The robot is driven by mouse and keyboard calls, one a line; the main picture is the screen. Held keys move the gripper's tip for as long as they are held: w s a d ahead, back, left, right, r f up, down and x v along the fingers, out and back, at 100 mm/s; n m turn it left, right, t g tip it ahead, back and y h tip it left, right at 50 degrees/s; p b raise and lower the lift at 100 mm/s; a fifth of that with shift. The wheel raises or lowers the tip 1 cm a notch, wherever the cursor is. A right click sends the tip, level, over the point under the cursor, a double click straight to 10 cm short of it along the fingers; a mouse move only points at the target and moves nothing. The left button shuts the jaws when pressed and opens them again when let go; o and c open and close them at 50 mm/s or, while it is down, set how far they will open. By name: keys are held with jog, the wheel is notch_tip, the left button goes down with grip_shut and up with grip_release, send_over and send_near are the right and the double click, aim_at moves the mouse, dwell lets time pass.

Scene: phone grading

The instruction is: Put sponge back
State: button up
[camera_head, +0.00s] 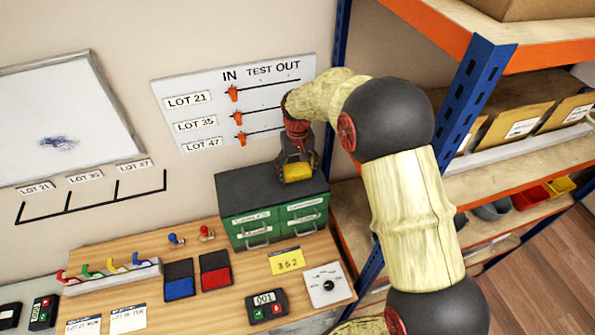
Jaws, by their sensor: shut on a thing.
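The yellow sponge (298,172) is at the top of the green drawer cabinet (236,218), near the back of the bench. My gripper (297,166) points down and is shut on the sponge. The sponge is over the cabinet's dark top; I cannot tell whether it touches that top. Part of the sponge is hidden by the fingers.
My arm blocks the right-middle of the view. The wooden bench (215,313) holds red and blue boxes, a dial panel (326,285), a yellow card (287,261) and colored hooks. A whiteboard (55,115) hangs at left. A shelf rack (470,85) stands at right.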

aim_at(297, 171)
jog(key=o, duration=1.1)
jog(key=shift+r, duration=0.1)
notch_tip(297, 171, up, 12)
jog(key=b, duration=0.1)
dwell(0.3)
